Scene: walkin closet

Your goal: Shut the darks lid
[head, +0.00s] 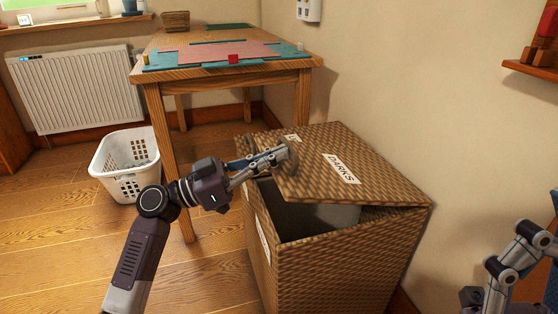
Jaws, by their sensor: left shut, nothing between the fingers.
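A woven brown hamper (335,270) stands on the floor against the wall. Its lid (375,165) bears a white label (341,168) reading DARKS. The lid is tilted, with a gap under its near edge that shows a dark interior and a grey surface (335,215). My left gripper (288,157) is shut and empty, at the left edge of the lid; I cannot tell whether it touches it. It partly hides a second small label (293,138) behind it. At the lower right my right arm shows only in part, and its gripper is out of view.
A wooden table (222,75) with a teal and pink mat stands behind the hamper. A white laundry basket (126,165) is on the floor to its left. A wooden shelf (530,70) sticks out from the right wall. The floor at the front left is clear.

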